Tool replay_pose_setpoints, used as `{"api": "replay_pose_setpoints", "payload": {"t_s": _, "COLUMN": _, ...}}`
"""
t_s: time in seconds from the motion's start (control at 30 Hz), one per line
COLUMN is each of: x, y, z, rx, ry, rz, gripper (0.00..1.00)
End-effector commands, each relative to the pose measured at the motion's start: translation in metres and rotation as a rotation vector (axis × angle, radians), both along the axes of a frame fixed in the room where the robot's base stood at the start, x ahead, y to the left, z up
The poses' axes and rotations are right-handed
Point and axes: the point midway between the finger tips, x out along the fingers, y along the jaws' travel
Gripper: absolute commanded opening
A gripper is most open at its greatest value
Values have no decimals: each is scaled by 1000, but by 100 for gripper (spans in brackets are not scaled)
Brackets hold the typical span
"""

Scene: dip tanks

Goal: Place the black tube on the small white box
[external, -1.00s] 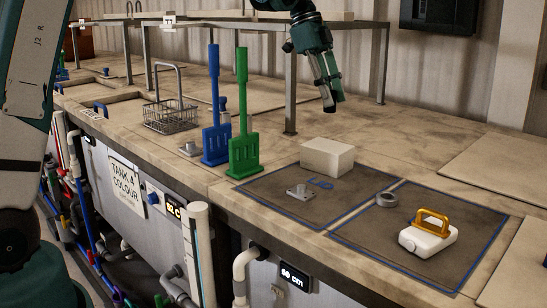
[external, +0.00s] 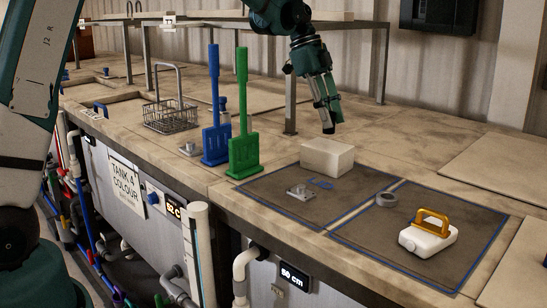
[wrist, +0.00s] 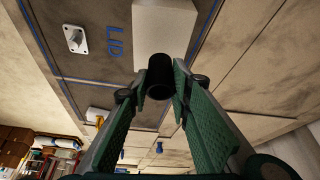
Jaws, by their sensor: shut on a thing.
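My gripper (external: 327,106) is shut on the black tube (external: 328,127), which sticks out below the fingertips. The wrist view shows the tube (wrist: 160,76) end-on between the green fingers. The small white box (external: 327,157) sits at the back edge of the dark mat. In the external view the tube is just above the box's back edge, with a small gap in the picture. In the wrist view the box (wrist: 165,30) lies just beyond the tube. Its exact height above the box is hard to tell.
A green paddle (external: 243,150) and a blue paddle (external: 215,145) stand left of the box. A metal bracket (external: 301,192), a grey ring (external: 386,199) and a white container with a yellow handle (external: 427,238) lie on the mats. The bench right of the box is clear.

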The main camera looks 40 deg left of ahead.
Motion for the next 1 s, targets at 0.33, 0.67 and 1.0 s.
{"api": "replay_pose_setpoints", "payload": {"t_s": 0.33, "x": 0, "y": 0, "z": -33, "rx": 0, "ry": 0, "rz": 0, "gripper": 6}}
{"api": "replay_pose_setpoints", "payload": {"t_s": 0.67, "x": 0, "y": 0, "z": -35, "rx": 0, "ry": 0, "rz": 0, "gripper": 6}}
{"api": "replay_pose_setpoints", "payload": {"t_s": 1.0, "x": 0, "y": 0, "z": -38, "rx": 0, "ry": 0, "rz": 0, "gripper": 36}}
